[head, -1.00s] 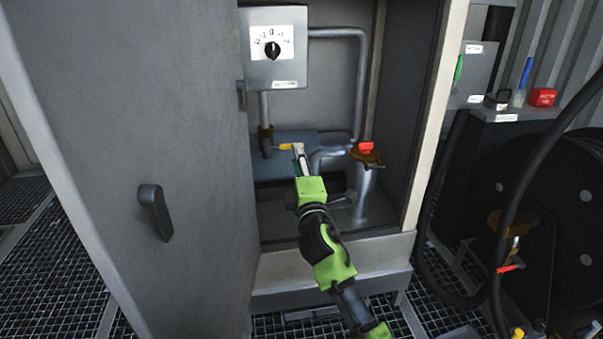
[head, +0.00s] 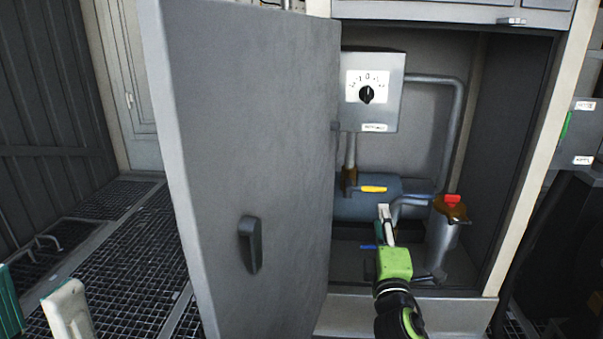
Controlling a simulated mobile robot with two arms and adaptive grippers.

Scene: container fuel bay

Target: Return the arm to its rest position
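My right gripper (head: 385,222) is inside the open cabinet, its fingers pointing up and away from me. It is seen nearly edge-on, so its finger gap is hard to judge; nothing held shows. Its tips appear just below a yellow lever (head: 373,189) in the picture, with a visible gap. The lever lies horizontal in front of a blue-grey cylinder.
The cabinet door (head: 245,130) stands open left of the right arm. A red-handled valve (head: 453,200) is close on its right, with a blue lever (head: 368,247) beside the fingers. A dial box (head: 372,92) is above.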

